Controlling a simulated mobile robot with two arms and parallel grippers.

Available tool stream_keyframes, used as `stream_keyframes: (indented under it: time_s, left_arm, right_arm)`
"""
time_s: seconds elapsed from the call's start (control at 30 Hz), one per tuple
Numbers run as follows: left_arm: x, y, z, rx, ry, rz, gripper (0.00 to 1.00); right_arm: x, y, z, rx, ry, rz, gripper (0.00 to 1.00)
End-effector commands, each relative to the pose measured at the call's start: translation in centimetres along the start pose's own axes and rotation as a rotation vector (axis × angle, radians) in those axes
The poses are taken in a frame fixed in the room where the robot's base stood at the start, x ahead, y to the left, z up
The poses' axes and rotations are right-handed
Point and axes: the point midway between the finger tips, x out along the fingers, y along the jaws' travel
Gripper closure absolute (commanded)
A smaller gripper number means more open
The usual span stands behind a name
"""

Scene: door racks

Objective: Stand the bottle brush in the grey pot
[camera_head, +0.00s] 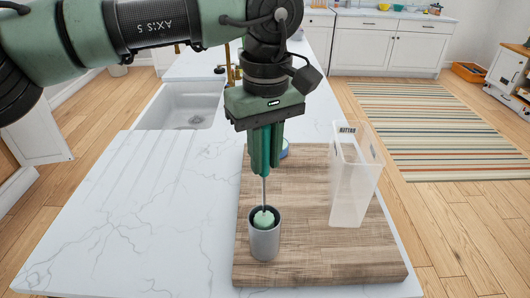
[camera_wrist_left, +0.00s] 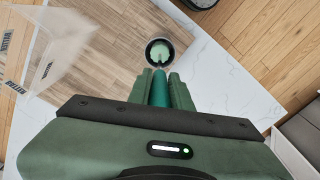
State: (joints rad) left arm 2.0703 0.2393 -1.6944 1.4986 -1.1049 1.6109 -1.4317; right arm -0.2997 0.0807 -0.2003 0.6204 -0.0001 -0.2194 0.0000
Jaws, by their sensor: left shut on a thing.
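The grey pot (camera_head: 264,240) stands upright on the wooden board near the front of the counter. My left gripper (camera_head: 264,168) points down above it and is shut on the bottle brush's teal handle. The brush (camera_head: 264,217) hangs upright, its pale green head at the pot's mouth, partly inside the rim. In the left wrist view the brush handle (camera_wrist_left: 159,88) sits between the fingers, and the head shows within the round opening of the pot (camera_wrist_left: 160,52). Whether the head touches the pot's bottom is hidden. My right gripper is not in view.
A clear, open-topped container (camera_head: 352,180) stands on the wooden board (camera_head: 310,250), right of the pot. A small blue round item (camera_head: 284,150) is partly hidden behind my gripper. A sink (camera_head: 185,105) lies to the left; the marble counter (camera_head: 120,220) in front of it is bare.

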Motion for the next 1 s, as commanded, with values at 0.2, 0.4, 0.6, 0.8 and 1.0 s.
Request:
stream_keyframes:
  time_s: [0.2, 0.4, 0.6, 0.8, 1.0]
  left_arm:
    - [-0.1, 0.0, 0.0, 0.0, 0.0, 0.0, 0.55]
    - [-0.1, 0.0, 0.0, 0.0, 0.0, 0.0, 0.55]
    - [-0.7, 0.1, -0.1, -0.002, 0.002, 0.002, 0.55]
    - [-3.9, 0.1, -0.1, -0.002, 0.001, 0.003, 0.55]
    - [-6.8, 0.1, 0.0, -0.001, 0.0, 0.002, 0.55]
  right_arm:
    - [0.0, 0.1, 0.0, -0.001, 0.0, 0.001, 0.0]
    - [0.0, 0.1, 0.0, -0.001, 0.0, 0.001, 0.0]
    - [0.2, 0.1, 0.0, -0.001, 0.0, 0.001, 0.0]
    - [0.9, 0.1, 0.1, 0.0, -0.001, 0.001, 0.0]
    - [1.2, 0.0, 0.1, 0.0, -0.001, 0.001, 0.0]
